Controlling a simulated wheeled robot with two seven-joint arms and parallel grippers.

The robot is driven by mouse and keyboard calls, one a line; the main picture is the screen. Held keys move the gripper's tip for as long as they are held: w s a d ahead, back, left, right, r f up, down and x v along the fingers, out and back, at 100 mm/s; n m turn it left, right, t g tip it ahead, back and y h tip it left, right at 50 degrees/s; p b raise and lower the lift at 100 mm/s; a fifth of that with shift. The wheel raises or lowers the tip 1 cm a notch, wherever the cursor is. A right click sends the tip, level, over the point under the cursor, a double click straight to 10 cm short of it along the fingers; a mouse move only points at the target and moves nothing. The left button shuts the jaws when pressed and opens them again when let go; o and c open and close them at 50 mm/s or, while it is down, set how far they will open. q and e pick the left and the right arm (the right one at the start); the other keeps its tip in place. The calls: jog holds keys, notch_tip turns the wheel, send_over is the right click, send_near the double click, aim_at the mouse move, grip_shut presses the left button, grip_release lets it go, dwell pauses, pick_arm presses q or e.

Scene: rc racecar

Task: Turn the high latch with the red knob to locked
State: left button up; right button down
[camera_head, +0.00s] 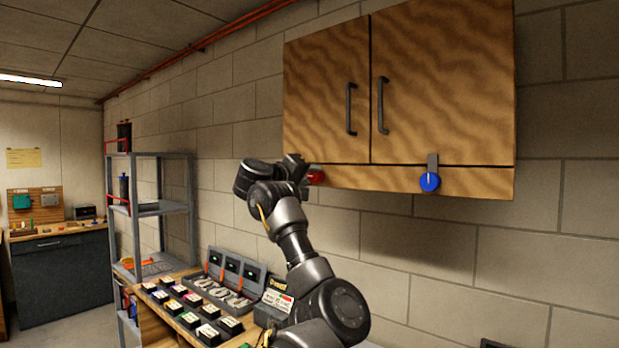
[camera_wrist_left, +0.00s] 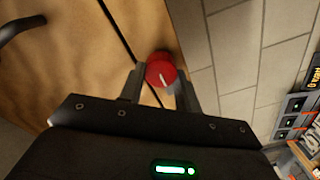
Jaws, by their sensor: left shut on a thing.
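The red knob (camera_head: 317,177) sits on the lower rail of the wooden wall cabinet (camera_head: 440,80), near its left end. My left gripper (camera_head: 304,174) reaches up to it from the left and partly covers it. In the left wrist view the red knob (camera_wrist_left: 161,70) lies between the two fingertips (camera_wrist_left: 160,88), which are shut on it. A white pointer line shows on the knob's face. The latch bar of this knob cannot be made out behind the gripper. My right gripper is not in view.
Two door handles (camera_head: 382,105) hang above. Below is a bench with several small boxes (camera_head: 190,320); a grey shelf (camera_head: 160,209) stands left.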

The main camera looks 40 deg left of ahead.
pick_arm(q)
jog(key=shift+f+b, duration=0.25)
jog(key=shift+b, duration=0.2)
jog(key=m+b, duration=0.4)
jog(key=b, duration=0.1)
jog(key=m+b, duration=0.4)
jog(key=b, duration=0.1)
jog(key=shift+d+f, duration=0.15)
jog(key=shift+f, duration=0.05)
jog(key=m+b, duration=0.3)
jog(key=m, duration=0.1)
jog(key=shift+r+m+b, duration=0.1)
jog(key=shift+m+b, duration=0.25)
jog(key=shift+m, duration=0.55)
jog(key=m+b, duration=0.1)
jog(key=m, duration=0.1)
jog(key=shift+r+m, duration=0.1)
jog(key=shift+m, duration=0.7)
jog(key=shift+r+m, duration=0.1)
jog(key=shift+m, duration=0.3)
